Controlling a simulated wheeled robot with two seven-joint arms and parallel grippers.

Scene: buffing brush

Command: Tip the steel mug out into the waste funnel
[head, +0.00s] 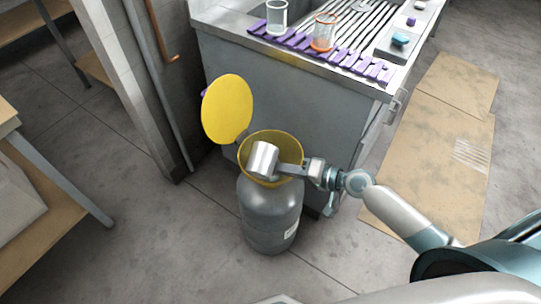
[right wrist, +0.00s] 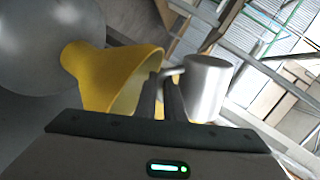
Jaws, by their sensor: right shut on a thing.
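The steel mug (head: 263,158) is over the mouth of the yellow waste funnel (head: 292,150), tilted on its side. The funnel sits on top of a grey rounded container (head: 268,212), with its round yellow lid (head: 227,108) standing open behind to the left. My right gripper (head: 284,169) reaches in from the right and is shut on the mug's handle. In the right wrist view the mug (right wrist: 208,85) is beyond the fingers and the funnel (right wrist: 110,75) is to the left. The mug's inside is hidden. My left gripper is not in view.
A steel sink counter (head: 290,85) stands behind the funnel, with a purple slatted mat (head: 290,43), a clear beaker (head: 276,17) and an orange-rimmed beaker (head: 324,32) on it. Cardboard (head: 437,165) lies on the floor at right. Floor to the left of the container is clear.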

